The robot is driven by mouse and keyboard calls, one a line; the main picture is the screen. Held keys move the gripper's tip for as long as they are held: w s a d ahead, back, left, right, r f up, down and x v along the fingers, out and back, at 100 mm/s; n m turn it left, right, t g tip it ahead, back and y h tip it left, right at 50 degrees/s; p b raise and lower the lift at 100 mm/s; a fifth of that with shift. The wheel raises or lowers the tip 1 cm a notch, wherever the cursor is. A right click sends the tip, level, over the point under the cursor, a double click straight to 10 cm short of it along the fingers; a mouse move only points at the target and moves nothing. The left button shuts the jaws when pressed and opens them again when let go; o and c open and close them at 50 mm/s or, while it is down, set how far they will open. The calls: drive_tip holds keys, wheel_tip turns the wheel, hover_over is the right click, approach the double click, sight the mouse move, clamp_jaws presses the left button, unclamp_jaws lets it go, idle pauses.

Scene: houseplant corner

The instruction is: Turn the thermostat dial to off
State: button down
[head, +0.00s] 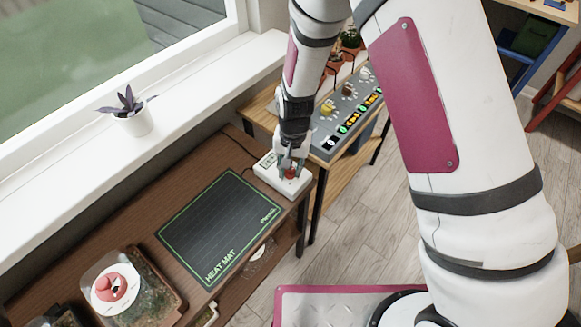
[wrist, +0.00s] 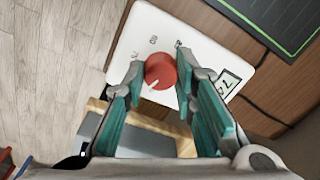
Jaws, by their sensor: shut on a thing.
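The thermostat is a white box (head: 267,184) at the right end of the brown bench, by the heat mat. Its red dial (wrist: 160,71) sits between my fingertips in the wrist view, with a pale pointer mark toward the lower left of that picture. A small display (wrist: 229,83) is on the box. My gripper (wrist: 158,77) comes down from above and is shut on the dial, one finger at each side. In the head view the fingers partly hide the dial (head: 291,173).
The heat mat (head: 192,246) lies flat beside the thermostat. A terrarium (head: 150,290) with a red-knobbed lid stands at the front left. A potted plant (head: 131,120) is on the windowsill. A grey control panel (head: 330,135) with knobs stands close behind my gripper.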

drive_tip(key=n+b, duration=0.1)
drive_tip(key=n, duration=0.4)
drive_tip(key=shift+w, duration=0.1)
drive_tip(key=shift+n, duration=0.4)
drive_tip(key=c, duration=1.3)
unclamp_jaws()
drive_tip(key=shift+r, duration=0.1)
wheel_tip(320, 180, up, 12)
drive_tip(key=shift+d, duration=0.2)
